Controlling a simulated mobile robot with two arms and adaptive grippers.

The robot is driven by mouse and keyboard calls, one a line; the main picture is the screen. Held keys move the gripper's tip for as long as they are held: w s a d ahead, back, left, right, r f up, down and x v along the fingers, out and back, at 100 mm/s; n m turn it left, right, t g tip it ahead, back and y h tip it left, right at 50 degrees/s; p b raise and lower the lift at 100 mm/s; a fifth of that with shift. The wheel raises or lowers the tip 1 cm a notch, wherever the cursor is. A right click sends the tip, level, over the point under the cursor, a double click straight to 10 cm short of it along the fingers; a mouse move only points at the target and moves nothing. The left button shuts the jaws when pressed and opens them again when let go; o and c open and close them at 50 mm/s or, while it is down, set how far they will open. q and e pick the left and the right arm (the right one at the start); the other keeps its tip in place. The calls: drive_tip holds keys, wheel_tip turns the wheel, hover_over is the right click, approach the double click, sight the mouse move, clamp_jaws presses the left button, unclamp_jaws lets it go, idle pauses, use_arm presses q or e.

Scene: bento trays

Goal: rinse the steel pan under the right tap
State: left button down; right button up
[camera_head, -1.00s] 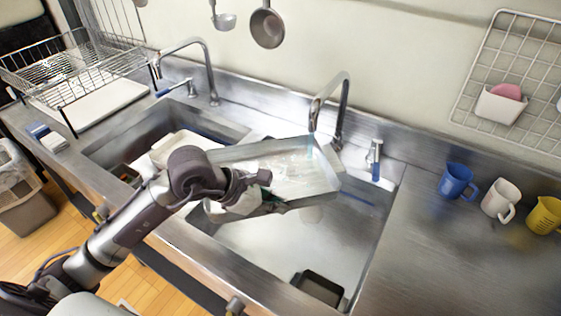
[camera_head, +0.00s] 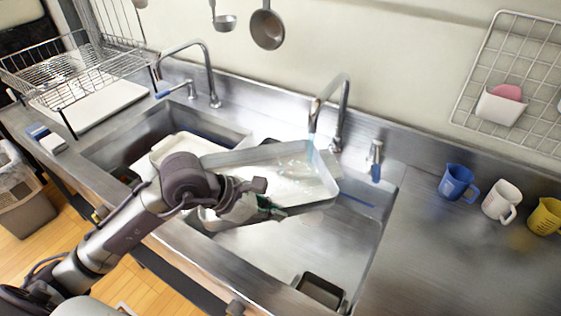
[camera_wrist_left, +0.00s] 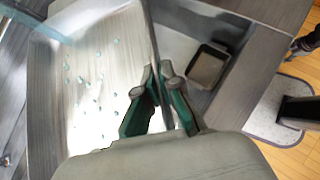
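The steel pan (camera_head: 328,190) is a shallow rectangular tray above the right sink basin, under the right tap (camera_head: 345,105). A bluish water stream falls from the spout into its far right part. My left gripper (camera_head: 272,209) is shut on the pan's near wall. In the left wrist view its green-padded fingers (camera_wrist_left: 160,88) straddle the wall of the pan (camera_wrist_left: 45,110), and droplets lie on the pan's inside. The stream shows there at the upper left.
A white tray (camera_head: 160,157) is in the left basin; a small dark container (camera_head: 320,290) is in the right basin. A left tap (camera_head: 208,70) stands behind. Blue (camera_head: 457,181), white (camera_head: 501,200) and yellow (camera_head: 546,215) cups stand right. A dish rack (camera_head: 75,72) stands left.

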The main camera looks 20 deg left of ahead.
idle(0.5)
use_arm(q)
drive_tip(key=s+r, duration=0.4)
drive_tip(key=s, duration=0.1)
drive_tip(key=shift+a+p, duration=0.35)
idle(0.5)
